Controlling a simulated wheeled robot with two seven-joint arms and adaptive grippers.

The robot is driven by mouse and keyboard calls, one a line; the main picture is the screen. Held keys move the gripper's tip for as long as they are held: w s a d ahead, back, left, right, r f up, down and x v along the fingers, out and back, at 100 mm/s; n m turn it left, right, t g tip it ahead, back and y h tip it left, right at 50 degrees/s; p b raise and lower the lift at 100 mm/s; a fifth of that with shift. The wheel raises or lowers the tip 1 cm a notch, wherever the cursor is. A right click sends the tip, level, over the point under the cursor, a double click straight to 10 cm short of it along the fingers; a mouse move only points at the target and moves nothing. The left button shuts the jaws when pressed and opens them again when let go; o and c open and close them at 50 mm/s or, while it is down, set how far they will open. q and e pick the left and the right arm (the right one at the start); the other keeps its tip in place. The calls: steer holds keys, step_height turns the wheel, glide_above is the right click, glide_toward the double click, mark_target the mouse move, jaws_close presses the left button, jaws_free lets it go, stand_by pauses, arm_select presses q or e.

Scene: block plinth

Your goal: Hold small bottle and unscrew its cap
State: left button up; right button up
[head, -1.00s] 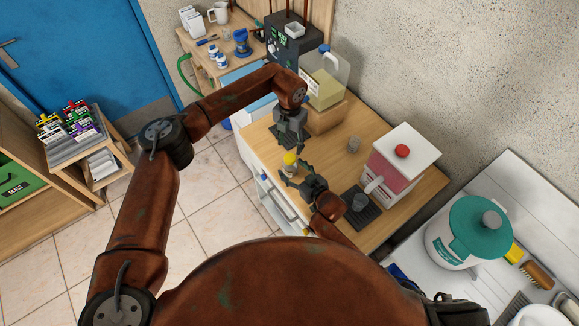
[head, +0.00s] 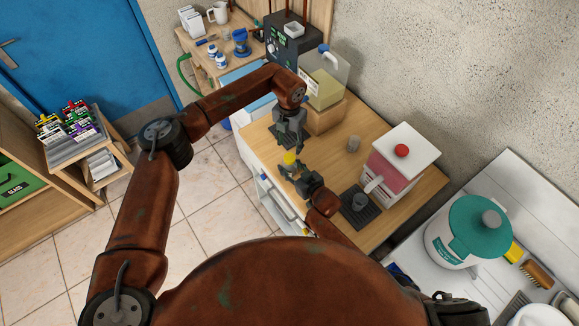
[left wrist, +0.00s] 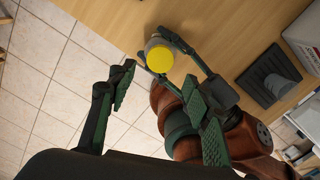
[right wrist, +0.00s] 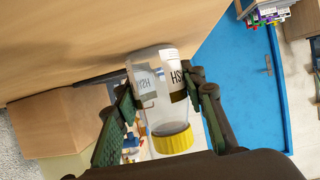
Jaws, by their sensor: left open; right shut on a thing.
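The small bottle (right wrist: 165,90) is clear with a white label, and its yellow cap (right wrist: 173,139) is on it. My right gripper (right wrist: 163,84) is shut around the bottle's body, with a finger on each side. In the head view the yellow cap (head: 290,158) faces up between the two grippers. My left gripper (head: 290,143) is open and empty, just beyond and above the cap. In the left wrist view the cap (left wrist: 159,59) lies past the spread left fingertips, apart from them. The bottle's body is mostly hidden there.
The wooden counter (head: 330,165) lies behind and beside the grippers. A small glass (head: 353,143), a dark mat (head: 362,215) and a red-and-white dispenser (head: 397,165) stand to the right. A jug (head: 328,80) on a wooden block (head: 325,115) is close behind my left gripper.

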jaws_close()
arm_select(q)
steer(key=shift+d, duration=0.1)
